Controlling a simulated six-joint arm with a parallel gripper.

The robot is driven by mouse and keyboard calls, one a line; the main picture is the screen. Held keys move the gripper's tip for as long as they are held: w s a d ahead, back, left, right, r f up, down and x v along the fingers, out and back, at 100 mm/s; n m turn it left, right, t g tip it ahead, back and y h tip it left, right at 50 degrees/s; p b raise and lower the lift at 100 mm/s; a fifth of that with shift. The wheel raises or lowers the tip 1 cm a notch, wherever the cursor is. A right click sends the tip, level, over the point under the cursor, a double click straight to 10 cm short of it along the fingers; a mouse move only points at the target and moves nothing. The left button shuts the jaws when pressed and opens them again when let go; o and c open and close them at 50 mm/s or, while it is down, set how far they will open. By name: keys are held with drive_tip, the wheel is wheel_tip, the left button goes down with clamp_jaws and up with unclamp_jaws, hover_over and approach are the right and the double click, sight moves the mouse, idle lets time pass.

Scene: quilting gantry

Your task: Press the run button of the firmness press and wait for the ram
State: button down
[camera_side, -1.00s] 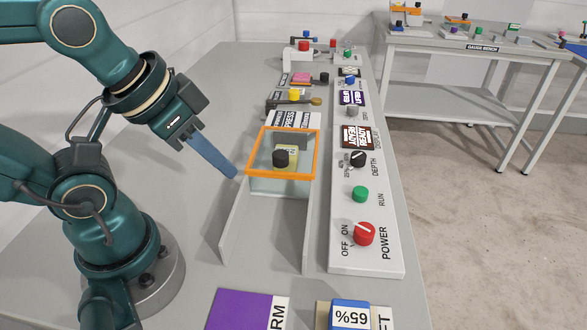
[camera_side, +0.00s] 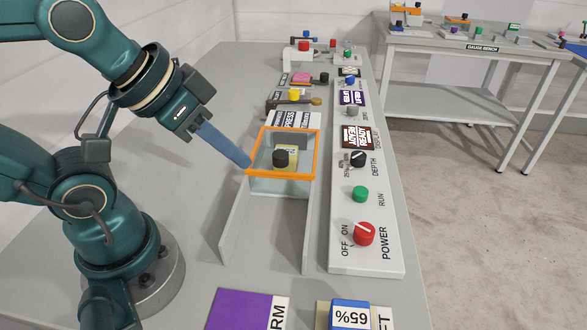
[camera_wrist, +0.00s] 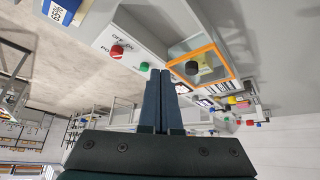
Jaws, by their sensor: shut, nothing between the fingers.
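The firmness press has a clear guard with an orange frame (camera_side: 317,150), and a dark round ram (camera_side: 281,158) shows inside it over a pale yellowish block (camera_side: 291,152). The green run button (camera_side: 360,194) is on the white control panel (camera_side: 345,258) at the right, between the depth knob (camera_side: 359,159) and the red power knob (camera_side: 364,233). The run button also shows in the wrist view (camera_wrist: 144,67). My gripper (camera_side: 247,166) is shut and empty, with its blue fingers slanting down at the left edge of the orange frame. Whether they touch it I cannot tell.
Two low rails (camera_side: 233,225) run forward from the press. Other small devices stand farther back on the table. A gauge bench (camera_side: 450,44) is at the back right.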

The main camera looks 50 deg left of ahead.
drive_tip(key=w+d+r+n+t+h, duration=0.1)
drive_tip(key=w+d+r+t+h, duration=0.25)
drive_tip(key=w+r, duration=0.35)
drive_tip(key=n+y, duration=0.4)
drive_tip(key=n, duration=0.4)
hover_over(358, 194)
wheel_tip(358, 194, down, 10)
drive_tip(key=shift+r+g+h, duration=0.1)
drive_tip(key=shift+g+h, duration=0.15)
drive_tip(key=shift+g, duration=0.2)
drive_tip(key=shift+f, duration=4.4)
drive_tip(key=shift+f, duration=0.1)
drive_tip(key=shift+f, duration=0.3)
